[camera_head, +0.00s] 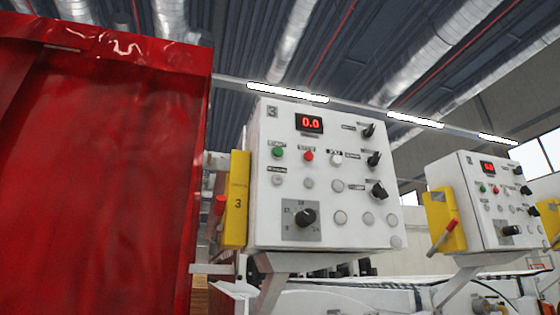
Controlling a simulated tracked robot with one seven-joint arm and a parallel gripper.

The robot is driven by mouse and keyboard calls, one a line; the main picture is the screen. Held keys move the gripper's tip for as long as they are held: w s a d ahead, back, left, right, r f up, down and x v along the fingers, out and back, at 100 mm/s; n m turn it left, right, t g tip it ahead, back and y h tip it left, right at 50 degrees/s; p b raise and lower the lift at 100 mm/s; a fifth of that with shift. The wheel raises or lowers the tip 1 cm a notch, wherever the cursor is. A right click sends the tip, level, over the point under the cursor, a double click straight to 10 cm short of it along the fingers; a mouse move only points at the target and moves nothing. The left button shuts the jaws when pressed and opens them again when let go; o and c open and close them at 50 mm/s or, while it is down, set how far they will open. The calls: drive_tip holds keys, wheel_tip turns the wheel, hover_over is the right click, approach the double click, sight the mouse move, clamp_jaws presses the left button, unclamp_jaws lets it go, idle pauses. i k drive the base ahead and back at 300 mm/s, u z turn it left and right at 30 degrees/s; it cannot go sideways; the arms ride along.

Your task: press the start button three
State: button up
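The control box marked 3 (260,200) stands near the middle of the view, a white panel with a red "0.0" display (309,123). A green button (278,152) sits at the left of its upper button row, probably the start button; its small label is too blurred to read. A red button (308,155) and a white button (337,158) sit to its right. Black switches run down the right side, and a large black knob (306,217) is at the lower left. My gripper is not in view, so its place relative to the panel cannot be told.
A red curtain or sheet (95,180) fills the left side. A yellow holder (236,199) is on the box's left side. A second similar control box (480,232) stands at the right, with another yellow holder (444,221). Open space shows between the boxes.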

sight(278, 152)
drive_tip(key=z, duration=0.75)
drive_tip(key=k, duration=2.05)
drive_tip(key=u, duration=0.75)
drive_tip(key=i, duration=1.05)
